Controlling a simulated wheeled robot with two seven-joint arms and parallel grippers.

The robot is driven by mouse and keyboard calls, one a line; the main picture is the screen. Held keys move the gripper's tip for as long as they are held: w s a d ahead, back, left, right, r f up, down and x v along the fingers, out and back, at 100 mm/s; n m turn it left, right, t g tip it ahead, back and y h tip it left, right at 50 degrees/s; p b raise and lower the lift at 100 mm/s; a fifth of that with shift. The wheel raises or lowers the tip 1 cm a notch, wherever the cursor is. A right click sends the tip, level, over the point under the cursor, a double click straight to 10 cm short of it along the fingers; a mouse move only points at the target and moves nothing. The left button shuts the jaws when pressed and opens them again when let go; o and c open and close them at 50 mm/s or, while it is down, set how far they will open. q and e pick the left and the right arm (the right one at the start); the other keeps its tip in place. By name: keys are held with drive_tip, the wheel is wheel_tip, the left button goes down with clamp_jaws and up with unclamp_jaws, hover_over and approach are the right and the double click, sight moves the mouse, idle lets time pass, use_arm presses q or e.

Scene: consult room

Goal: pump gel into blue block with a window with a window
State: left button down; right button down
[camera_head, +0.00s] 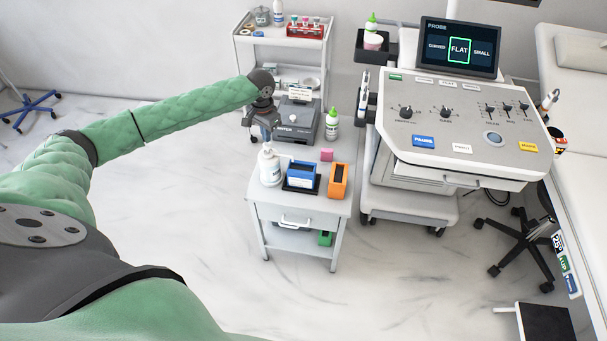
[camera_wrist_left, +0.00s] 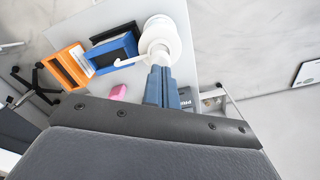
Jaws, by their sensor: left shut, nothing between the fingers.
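The blue block with a window (camera_head: 301,173) lies on a dark pad on the small grey cart; it also shows in the left wrist view (camera_wrist_left: 112,50). The white pump bottle (camera_head: 269,167) stands just left of it. In the left wrist view the bottle (camera_wrist_left: 158,38) is seen from above, its spout pointing towards the blue block. My left gripper (camera_head: 266,130) is shut and empty above and behind the bottle. In the wrist view its fingertips (camera_wrist_left: 160,74) overlap the bottle's edge; I cannot tell whether they touch. My right gripper is not in view.
An orange block with a window (camera_head: 338,181) and a pink block (camera_head: 327,154) share the cart top (camera_head: 318,204). Behind stand a grey device (camera_head: 298,121) and a green-capped bottle (camera_head: 332,125). The ultrasound console (camera_head: 462,125) is close on the right. Floor left of the cart is clear.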

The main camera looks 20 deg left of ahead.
use_arm(q)
drive_tip(key=shift+f, duration=0.3)
idle(0.4)
drive_tip(key=shift+f, duration=0.35)
drive_tip(key=shift+f, duration=0.9)
drive_tip(key=shift+s, duration=0.1)
drive_tip(key=shift+r+p, duration=1.45)
